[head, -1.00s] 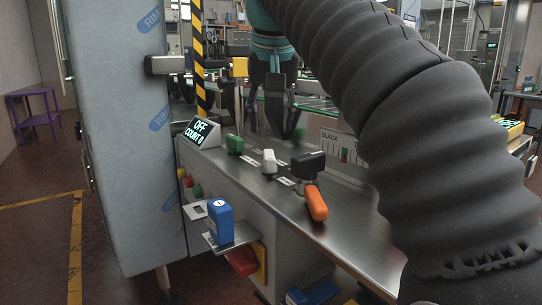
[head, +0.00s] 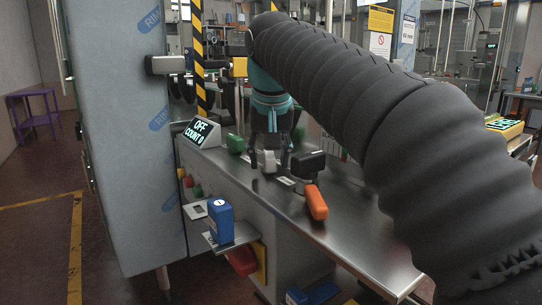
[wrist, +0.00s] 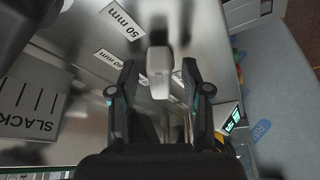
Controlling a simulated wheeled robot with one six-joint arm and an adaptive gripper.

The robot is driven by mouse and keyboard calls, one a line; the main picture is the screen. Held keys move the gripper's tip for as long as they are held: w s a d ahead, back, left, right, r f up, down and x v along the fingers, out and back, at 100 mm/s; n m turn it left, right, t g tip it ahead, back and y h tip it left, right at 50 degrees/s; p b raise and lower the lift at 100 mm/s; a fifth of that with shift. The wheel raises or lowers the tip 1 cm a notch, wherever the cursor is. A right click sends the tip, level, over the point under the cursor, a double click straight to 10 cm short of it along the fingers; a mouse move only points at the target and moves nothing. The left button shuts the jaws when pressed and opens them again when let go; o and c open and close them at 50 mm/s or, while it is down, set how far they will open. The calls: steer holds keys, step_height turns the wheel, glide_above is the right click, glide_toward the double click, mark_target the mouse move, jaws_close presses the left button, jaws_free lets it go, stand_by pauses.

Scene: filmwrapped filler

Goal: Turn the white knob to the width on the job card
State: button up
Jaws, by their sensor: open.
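The white knob (head: 269,161) stands on the steel bench top, partly hidden by my gripper. In the wrist view the white knob (wrist: 160,73) lies between my open fingers, with a gap on each side. My gripper (wrist: 160,85) points down over it, and in the head view my gripper (head: 269,155) is low above the bench. A "50 mm" label (wrist: 120,20) and a second mm label (wrist: 108,58), its number hard to read, lie beside the knob.
A green knob (head: 236,144) stands left of the white one. A black block (head: 308,165) with an orange handle (head: 315,203) is close on the right. A display (head: 200,131) reads "OFF COUNT 0". A blue stamp-like block (head: 220,220) sits on a side shelf.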

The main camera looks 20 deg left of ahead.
jaws_close()
steer(key=shift+d, duration=0.1)
steer(key=shift+w+d+n+g+y, duration=0.1)
steer(key=shift+n+g+y, duration=0.3)
steer(key=shift+n, duration=1)
steer(key=shift+w+d+n+g+y, duration=0.15)
steer(key=shift+n+y, duration=0.35)
steer(key=shift+n, duration=0.9)
steer(key=shift+a, duration=0.1)
steer(key=shift+s, duration=0.1)
jaws_free()
